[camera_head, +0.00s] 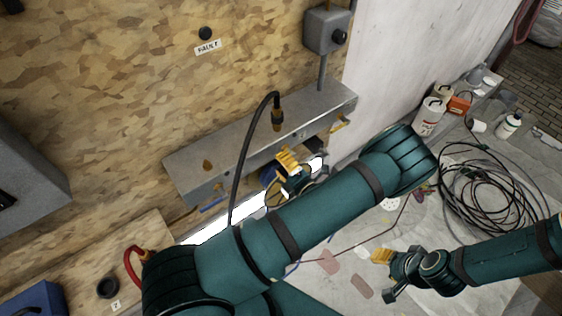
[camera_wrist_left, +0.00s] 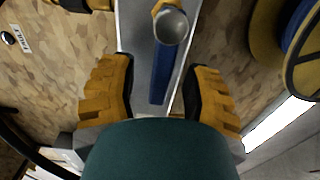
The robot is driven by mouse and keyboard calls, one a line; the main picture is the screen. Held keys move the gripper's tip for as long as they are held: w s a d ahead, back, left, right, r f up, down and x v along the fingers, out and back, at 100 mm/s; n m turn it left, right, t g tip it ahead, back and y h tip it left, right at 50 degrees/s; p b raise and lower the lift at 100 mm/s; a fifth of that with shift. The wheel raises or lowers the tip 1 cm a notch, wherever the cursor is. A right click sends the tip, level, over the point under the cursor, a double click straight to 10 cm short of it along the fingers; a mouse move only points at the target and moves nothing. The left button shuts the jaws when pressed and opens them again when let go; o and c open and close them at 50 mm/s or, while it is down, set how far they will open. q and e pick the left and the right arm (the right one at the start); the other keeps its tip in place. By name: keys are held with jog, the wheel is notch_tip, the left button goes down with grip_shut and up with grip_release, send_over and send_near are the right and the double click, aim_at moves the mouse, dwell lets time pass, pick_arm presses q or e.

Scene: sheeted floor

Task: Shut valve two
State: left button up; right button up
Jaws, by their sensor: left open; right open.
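No valve in view carries a label that I can read as two. In the left wrist view a long blue bar (camera_wrist_left: 161,75), which looks like a lever handle, lies along a grey metal surface below a round grey stem end (camera_wrist_left: 171,26). My left gripper (camera_wrist_left: 158,92) is open, its yellow fingers on either side of the bar, with no clear contact. In the head view my left gripper (camera_head: 281,177) is at the front of the grey wall box, partly hidden by my arm. My right gripper (camera_head: 386,264) is open and empty over the floor at lower right.
The grey box (camera_head: 235,140) is on the wooden wall, with a black hose (camera_head: 240,150) arching from its top. A blue and yellow reel (camera_wrist_left: 296,45) is close to my left gripper. Coiled cables (camera_head: 488,190) and bottles (camera_head: 430,115) are on the right.

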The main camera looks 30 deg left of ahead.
pick_arm(q)
jog(key=v, duration=1.1)
jog(key=shift+d, duration=0.2)
jog(key=shift+s+f, duration=0.1)
jog(key=shift+s, duration=0.05)
